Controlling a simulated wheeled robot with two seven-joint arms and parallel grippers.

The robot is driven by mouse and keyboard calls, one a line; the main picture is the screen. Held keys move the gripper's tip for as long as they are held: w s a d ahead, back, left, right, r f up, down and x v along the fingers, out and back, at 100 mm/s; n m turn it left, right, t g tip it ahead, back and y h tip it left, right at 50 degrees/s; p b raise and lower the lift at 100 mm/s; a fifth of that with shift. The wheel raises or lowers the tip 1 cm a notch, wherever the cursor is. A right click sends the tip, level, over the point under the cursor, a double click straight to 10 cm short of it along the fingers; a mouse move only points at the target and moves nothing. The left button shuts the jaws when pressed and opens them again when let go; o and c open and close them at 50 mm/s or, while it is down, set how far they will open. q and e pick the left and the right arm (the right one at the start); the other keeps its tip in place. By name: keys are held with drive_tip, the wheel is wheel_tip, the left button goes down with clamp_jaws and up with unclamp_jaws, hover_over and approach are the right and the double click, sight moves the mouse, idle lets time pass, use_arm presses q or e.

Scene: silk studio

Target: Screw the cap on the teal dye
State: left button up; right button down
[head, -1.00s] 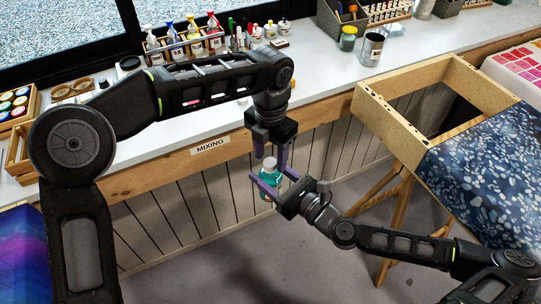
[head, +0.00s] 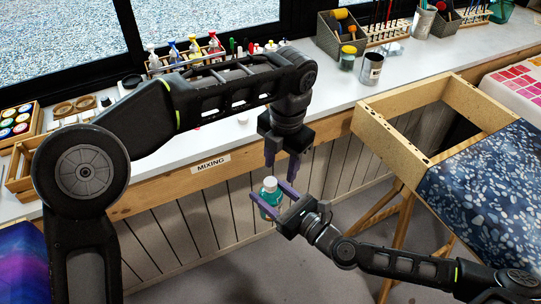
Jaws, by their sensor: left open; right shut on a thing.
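The teal dye bottle (head: 268,201) is upright in mid-air in front of the bench. A white cap (head: 270,183) sits on its top; how tightly it is seated cannot be told. My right gripper (head: 268,193) is shut around the bottle's body from the lower right, with a purple finger on either side. My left gripper (head: 281,163) points down just above and slightly right of the cap. Its fingers are apart and empty, clear of the cap.
The white bench (head: 330,95) with a MIXING label (head: 211,163) runs behind the grippers. Spray bottles (head: 195,50), a metal can (head: 371,68) and a yellow-lidded jar (head: 348,58) stand on it. A wooden frame (head: 400,145) and a speckled blue cloth (head: 485,190) are at right.

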use_arm(q)
drive_tip(key=n, duration=0.8)
drive_tip(key=a+r+n, duration=0.1)
drive_tip(key=n, duration=0.7)
drive_tip(key=r+n, duration=0.1)
drive_tip(key=n, duration=0.7)
drive_tip(key=shift+w+a, duration=0.15)
drive_tip(key=shift+a, duration=0.05)
drive_tip(key=n, duration=0.5)
drive_tip(key=shift+w+a+r+n, duration=0.1)
drive_tip(key=shift+w+a+n, duration=0.1)
drive_tip(key=shift+n, duration=0.1)
drive_tip(key=n, duration=0.3)
drive_tip(key=shift+w+a, duration=0.1)
drive_tip(key=shift+a, duration=0.1)
drive_tip(key=n, duration=0.5)
drive_tip(key=shift+w+a, duration=0.15)
drive_tip(key=shift+a, duration=0.1)
drive_tip(key=n, duration=0.3)
drive_tip(key=shift+a, duration=0.1)
drive_tip(key=n, duration=0.2)
drive_tip(key=shift+n+g, duration=0.3)
drive_tip(key=shift+n, duration=0.1)
drive_tip(key=n, duration=0.3)
drive_tip(key=shift+d+n+h, duration=0.3)
drive_tip(key=shift+n, duration=1.3)
